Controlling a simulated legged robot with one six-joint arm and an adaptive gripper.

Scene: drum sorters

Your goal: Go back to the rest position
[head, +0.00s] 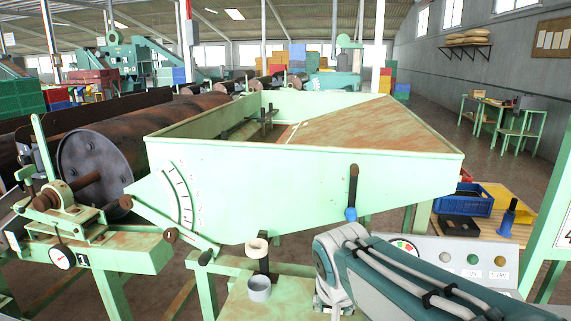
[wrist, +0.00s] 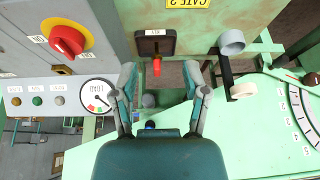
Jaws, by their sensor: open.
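In the wrist view my gripper (wrist: 162,65) is open, its two fingers spread apart with nothing held between them. I cannot tell the exact distance between the fingers and the handle. In the head view my arm crosses the lower right in front of the green machine; the gripper's fingers do not show there.
A red knob on a yellow disc (wrist: 82,31), a load gauge (wrist: 97,96) and a grey cup (wrist: 231,42) surround the gripper. The head view shows a large green trough (head: 300,185), a rusty drum (head: 95,160) and a blue crate (head: 464,204) on a side table.

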